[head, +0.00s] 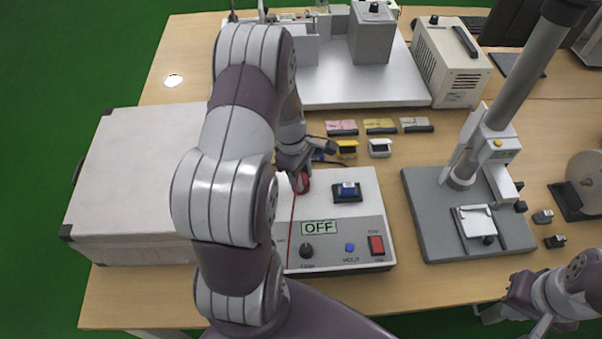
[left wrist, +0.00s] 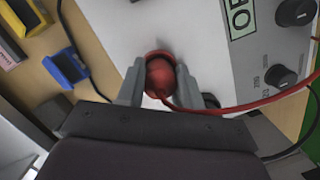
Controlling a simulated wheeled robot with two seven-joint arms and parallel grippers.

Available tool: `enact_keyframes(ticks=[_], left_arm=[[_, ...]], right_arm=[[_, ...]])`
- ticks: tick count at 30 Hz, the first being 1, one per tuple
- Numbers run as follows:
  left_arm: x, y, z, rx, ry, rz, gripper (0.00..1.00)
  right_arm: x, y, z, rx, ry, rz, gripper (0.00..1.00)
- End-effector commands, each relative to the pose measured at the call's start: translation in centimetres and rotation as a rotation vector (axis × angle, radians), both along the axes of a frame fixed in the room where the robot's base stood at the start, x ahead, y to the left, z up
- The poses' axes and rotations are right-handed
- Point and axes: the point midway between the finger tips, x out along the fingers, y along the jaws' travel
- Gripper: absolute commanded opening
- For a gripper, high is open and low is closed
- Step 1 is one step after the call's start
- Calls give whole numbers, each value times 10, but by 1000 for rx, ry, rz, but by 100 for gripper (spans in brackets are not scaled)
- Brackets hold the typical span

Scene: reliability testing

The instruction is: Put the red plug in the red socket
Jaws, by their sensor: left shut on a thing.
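The red plug (left wrist: 161,80) is between the fingers of my left gripper (left wrist: 160,88), which is shut on it. Its red cable trails off to the right in the left wrist view. Just beyond the plug, the rim of the red socket (left wrist: 153,54) shows on the pale face of the test box. The plug overlaps the socket; how deep it sits cannot be told. In the head view my left gripper (head: 296,160) is over the box's upper left, with red (head: 303,183) showing below it. Part of my right arm is at the lower right; its fingers are unclear.
The test box (head: 330,207) has an OFF display, a blue block, knobs and a red switch. Yellow and white clips (head: 380,147) lie behind it. A white case (head: 140,180) stands left, and a grey stand (head: 420,215) with a post stands right.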

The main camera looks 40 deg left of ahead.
Motion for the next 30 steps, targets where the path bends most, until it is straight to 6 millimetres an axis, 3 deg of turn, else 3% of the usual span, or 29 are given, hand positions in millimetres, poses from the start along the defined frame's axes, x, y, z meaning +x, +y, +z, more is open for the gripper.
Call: enact_keyframes(ticks=[2,3,14,30], left_arm=[[0,0,-2,0,0,0,5],[0,0,-1,0,-1,0,47],[0,0,3,0,0,0,47],[-1,11,61,0,-1,1,47]], right_arm=[[0,0,-2,0,0,0,0],[0,0,-1,0,0,0,0],[0,0,3,0,0,0,0],[0,0,60,0,0,0,0]])
